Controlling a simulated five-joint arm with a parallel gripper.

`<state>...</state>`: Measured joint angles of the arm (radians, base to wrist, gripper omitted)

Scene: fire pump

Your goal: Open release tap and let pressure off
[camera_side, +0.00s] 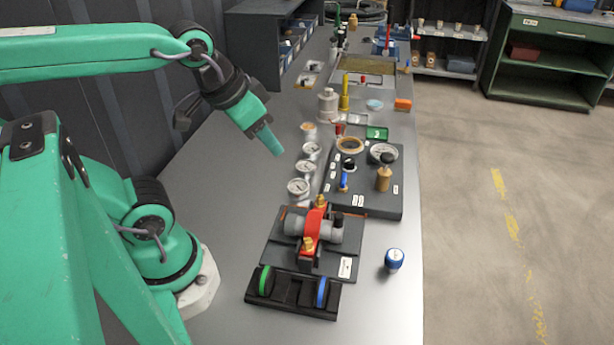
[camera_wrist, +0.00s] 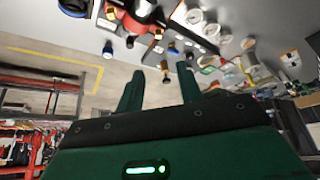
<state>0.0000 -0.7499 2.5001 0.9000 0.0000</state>
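A dark panel (camera_side: 367,206) lies on the grey bench. It bears a small blue-handled tap (camera_side: 344,181), a brass-coloured knob (camera_side: 383,178), a black knob (camera_side: 349,163) and a round gauge (camera_side: 383,152). I cannot tell for certain which part is the release tap. In front of it stands a grey pump body with a red bracket (camera_side: 315,222) and brass fittings on a black base. My gripper (camera_side: 266,143) hangs above the bench, left of and apart from the panel. In the wrist view its two fingers (camera_wrist: 159,88) are apart with nothing between them.
Several white gauges (camera_side: 298,187) stand between my gripper and the panel. A black holder (camera_side: 292,297) with green and blue discs lies at the front, and a blue-and-white cap (camera_side: 394,259) stands right of the pump. Bottles and trays fill the far bench.

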